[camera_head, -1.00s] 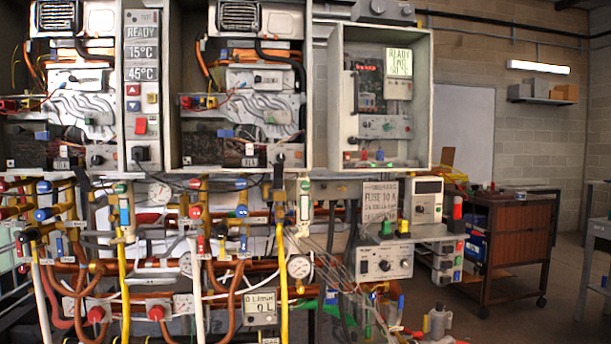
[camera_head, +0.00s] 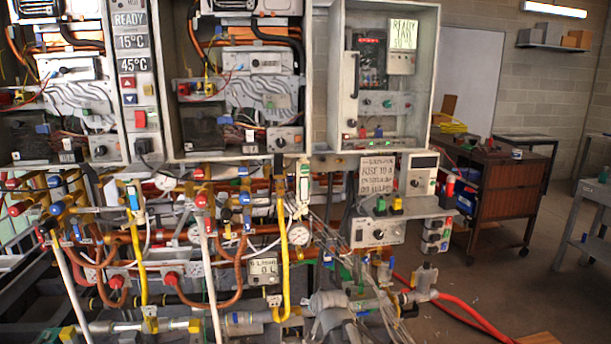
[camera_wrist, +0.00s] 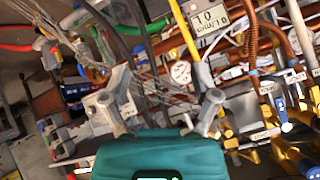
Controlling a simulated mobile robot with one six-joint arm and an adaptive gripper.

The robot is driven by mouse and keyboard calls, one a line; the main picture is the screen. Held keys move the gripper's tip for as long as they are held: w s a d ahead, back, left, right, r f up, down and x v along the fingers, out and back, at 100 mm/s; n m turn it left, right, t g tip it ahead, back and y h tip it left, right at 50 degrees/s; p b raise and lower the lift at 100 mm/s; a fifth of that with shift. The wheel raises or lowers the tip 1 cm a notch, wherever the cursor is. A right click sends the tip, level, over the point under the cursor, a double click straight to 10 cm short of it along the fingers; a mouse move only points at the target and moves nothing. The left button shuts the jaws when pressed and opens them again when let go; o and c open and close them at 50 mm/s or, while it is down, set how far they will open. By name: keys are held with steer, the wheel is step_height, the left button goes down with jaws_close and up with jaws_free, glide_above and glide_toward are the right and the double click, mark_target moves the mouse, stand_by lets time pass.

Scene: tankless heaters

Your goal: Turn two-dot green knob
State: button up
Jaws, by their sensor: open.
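The two dots cannot be made out on any knob. Several small green parts show in the head view: a green knob (camera_head: 387,103) in the open right cabinet, a green cap (camera_head: 304,168) on a pipe valve, and a green part (camera_head: 380,205) on top of a control box. In the wrist view, my gripper (camera_wrist: 163,100) is open, with its grey fingers spread and nothing between them. Pipes and cables lie beyond the fingers. My gripper cannot be made out in the head view.
Copper pipes, yellow pipes (camera_head: 283,270) and loose clear tubes crowd the front of the rig. A control box (camera_head: 377,233) stands at its right end. A red hose (camera_head: 470,318) runs over the floor. A brown cart (camera_head: 500,190) stands at the right, with open floor before it.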

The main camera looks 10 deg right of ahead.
steer(key=w+r+m+t+p, duration=0.1)
steer(key=w+r+t+p, duration=0.15)
steer(key=r+p, duration=0.5)
steer(key=w+r+m+t+p, duration=0.15)
steer(key=w+r+p, duration=0.25)
steer(key=r, duration=0.7)
steer(key=m+t+p, duration=0.2)
steer(key=t+p, duration=0.2)
steer(key=p, duration=0.5)
glide_toward(306, 170)
steer(key=s, duration=0.4)
steer(key=shift+w+a+f+h, duration=0.2)
steer(key=shift+a+h, duration=0.1)
steer(key=shift+h, duration=0.1)
steer(key=shift+w, duration=0.1)
steer(key=w, duration=1.3)
steer(key=shift+w, duration=0.3)
jaws_close()
